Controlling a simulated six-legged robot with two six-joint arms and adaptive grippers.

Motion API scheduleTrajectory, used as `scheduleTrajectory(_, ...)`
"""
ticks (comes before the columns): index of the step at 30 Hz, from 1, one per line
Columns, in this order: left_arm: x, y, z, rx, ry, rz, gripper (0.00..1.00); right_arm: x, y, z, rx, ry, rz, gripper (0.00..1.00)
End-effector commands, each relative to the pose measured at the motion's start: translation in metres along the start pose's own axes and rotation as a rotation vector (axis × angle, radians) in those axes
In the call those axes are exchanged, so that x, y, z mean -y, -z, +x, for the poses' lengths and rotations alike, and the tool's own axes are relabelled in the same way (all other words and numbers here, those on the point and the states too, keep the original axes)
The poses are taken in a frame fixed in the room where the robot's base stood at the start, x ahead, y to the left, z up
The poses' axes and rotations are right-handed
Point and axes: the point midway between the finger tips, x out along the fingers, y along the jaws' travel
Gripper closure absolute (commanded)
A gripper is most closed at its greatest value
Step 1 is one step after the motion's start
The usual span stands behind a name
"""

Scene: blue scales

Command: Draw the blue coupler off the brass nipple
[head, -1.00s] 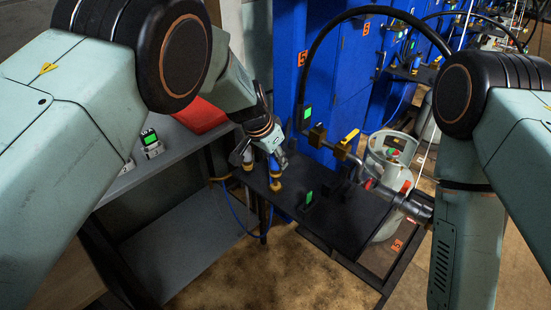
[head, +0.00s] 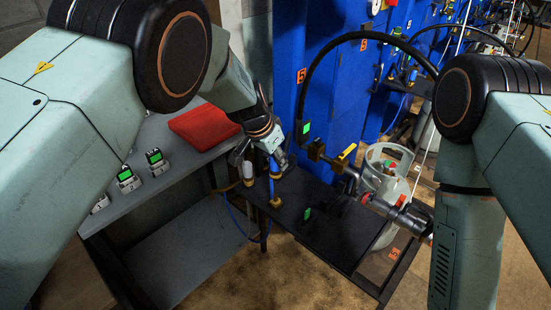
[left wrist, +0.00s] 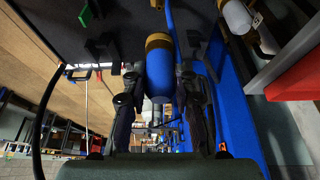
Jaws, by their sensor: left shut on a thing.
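The blue coupler (head: 272,166) with its yellow-brass collar is in my left gripper (head: 277,160), above the dark bench plate. In the left wrist view the coupler (left wrist: 158,74) lies between the fingers of the left gripper (left wrist: 158,100), its brass collar pointing up the picture. The brass nipple (head: 275,203) stands on the plate below. The coupler appears apart from it, with a blue line, probably hose, showing between. My right gripper (head: 392,208) is at the right, beside the pipe fittings; its fingers are too unclear to tell their state.
A white fitting (head: 247,169) stands just left of the coupler. A grey shelf (head: 134,193) holds small green-screened scales (head: 127,180) and a red cloth-like block (head: 203,126). Right are a yellow-handled valve (head: 346,152), black hose and a pale gas cylinder (head: 390,170). Blue cabinets stand behind.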

Motion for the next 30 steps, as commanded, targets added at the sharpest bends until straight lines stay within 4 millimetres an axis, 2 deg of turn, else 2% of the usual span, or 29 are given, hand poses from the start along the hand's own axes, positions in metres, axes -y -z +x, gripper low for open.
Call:
scheduleTrajectory(3, 0.0, 0.006, -0.013, -0.001, 0.001, 0.0, 1.0, 0.0, 0.0, -0.012, 0.0, 0.0, 0.0, 0.6)
scheduleTrajectory(15, 0.0, 0.018, -0.043, -0.001, 0.001, 0.0, 1.0, 0.0, 0.0, -0.039, 0.0, 0.0, 0.0, 0.6)
scheduleTrajectory(30, 0.002, 0.019, -0.042, -0.001, 0.003, -0.004, 1.0, 0.0, 0.0, -0.038, 0.0, 0.0, 0.0, 0.6)
